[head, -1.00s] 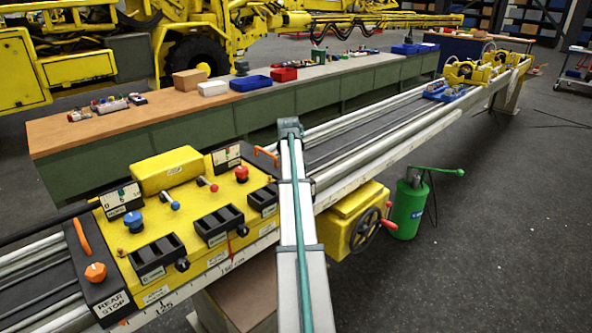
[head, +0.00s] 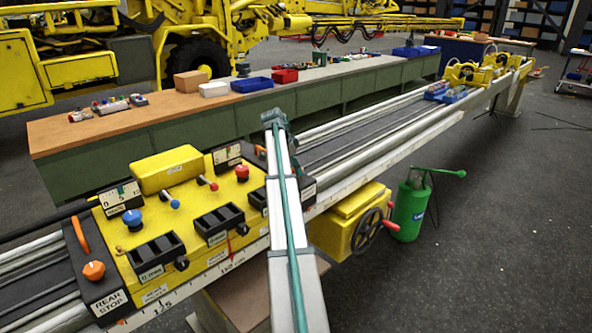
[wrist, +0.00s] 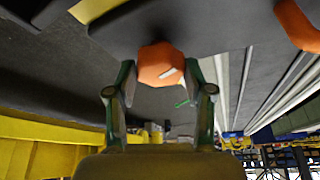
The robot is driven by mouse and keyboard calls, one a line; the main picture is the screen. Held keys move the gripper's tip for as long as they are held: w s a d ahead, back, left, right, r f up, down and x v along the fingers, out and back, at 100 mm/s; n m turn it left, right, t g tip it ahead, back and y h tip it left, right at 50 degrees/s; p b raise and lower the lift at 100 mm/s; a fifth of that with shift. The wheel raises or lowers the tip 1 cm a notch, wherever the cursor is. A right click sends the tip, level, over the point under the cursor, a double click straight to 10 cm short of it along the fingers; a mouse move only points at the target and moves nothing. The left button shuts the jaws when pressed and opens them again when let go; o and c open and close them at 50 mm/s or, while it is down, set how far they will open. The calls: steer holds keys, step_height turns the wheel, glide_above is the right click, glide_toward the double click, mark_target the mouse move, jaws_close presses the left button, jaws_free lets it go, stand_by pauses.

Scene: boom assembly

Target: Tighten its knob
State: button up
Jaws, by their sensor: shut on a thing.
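In the wrist view an orange faceted knob (wrist: 160,62) with a pale mark on its face sits at the edge of a dark block (wrist: 205,25). My gripper (wrist: 160,78) has a green-edged finger on either side of the knob and is shut on it. An orange handle (wrist: 298,25) lies up and right of the knob on the same block. In the head view my arm crosses in front of the right end of the yellow control carriage (head: 190,225) and hides this knob and my fingers.
At the carriage's left end is the rear stop (head: 112,300), with its own orange knob (head: 94,270) and orange handle (head: 80,234). A yellow box with a handwheel (head: 366,232) and a green canister (head: 409,208) stand right of my arm.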

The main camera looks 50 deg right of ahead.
steer(key=shift+m+g+y+b, duration=0.45)
steer(key=shift+m+g+y, duration=0.2)
steer(key=shift+m, duration=1.55)
steer(key=o, duration=1.2)
steer(key=shift+w, duration=0.1)
steer(key=v, duration=1.2)
steer(key=shift+d, duration=0.1)
